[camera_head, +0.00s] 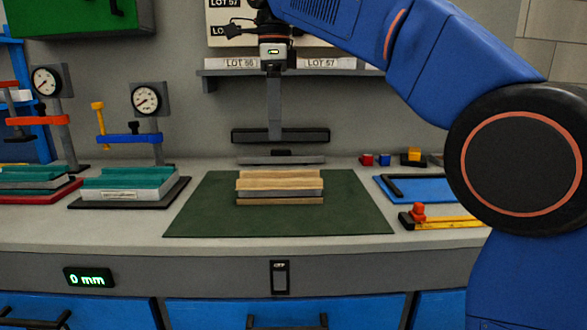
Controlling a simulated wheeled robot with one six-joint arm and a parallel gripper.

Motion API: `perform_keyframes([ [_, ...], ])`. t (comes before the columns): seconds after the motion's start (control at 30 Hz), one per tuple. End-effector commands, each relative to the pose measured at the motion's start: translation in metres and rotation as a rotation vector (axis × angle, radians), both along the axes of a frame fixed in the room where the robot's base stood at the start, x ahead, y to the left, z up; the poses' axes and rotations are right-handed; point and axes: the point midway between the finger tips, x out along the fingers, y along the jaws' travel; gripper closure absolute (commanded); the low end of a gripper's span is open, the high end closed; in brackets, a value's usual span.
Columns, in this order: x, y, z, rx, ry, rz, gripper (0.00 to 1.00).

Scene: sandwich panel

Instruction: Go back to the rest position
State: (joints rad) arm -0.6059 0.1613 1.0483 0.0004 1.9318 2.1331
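The sandwich panel stack (280,186), with pale wood-coloured layers and a grey layer between, lies on a dark green mat (345,215) at the middle of the bench. My gripper (275,95) hangs from my blue arm above and behind the stack, in front of the wall shelf. It is apart from the stack, with clear space between them. A wide dark bar (300,135) shows below it; I cannot tell whether it belongs to the gripper. The finger gap is not clear to see, and nothing is plainly held.
Two clamp stations with dial gauges (146,99) and teal-topped stacks (128,178) stand at left. A blue tray (415,189), small coloured blocks (384,160) and a yellow ruler (450,222) lie at right. A shelf (345,72) with lot labels is behind. A display reads 0 mm (88,278).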

Motion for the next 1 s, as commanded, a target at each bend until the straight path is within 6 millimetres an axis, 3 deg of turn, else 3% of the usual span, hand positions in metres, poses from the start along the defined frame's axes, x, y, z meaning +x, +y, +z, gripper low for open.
perform_keyframes([
  [0.27,-0.004,-0.024,-0.006,0.010,-0.018,0.070,0.07],
  [0.57,-0.013,-0.064,-0.020,0.023,-0.052,0.200,0.07],
  [0.77,-0.030,-0.110,-0.041,0.027,-0.097,0.356,0.07],
  [1.0,-0.066,-0.175,-0.088,0.009,-0.168,0.600,0.07],
])
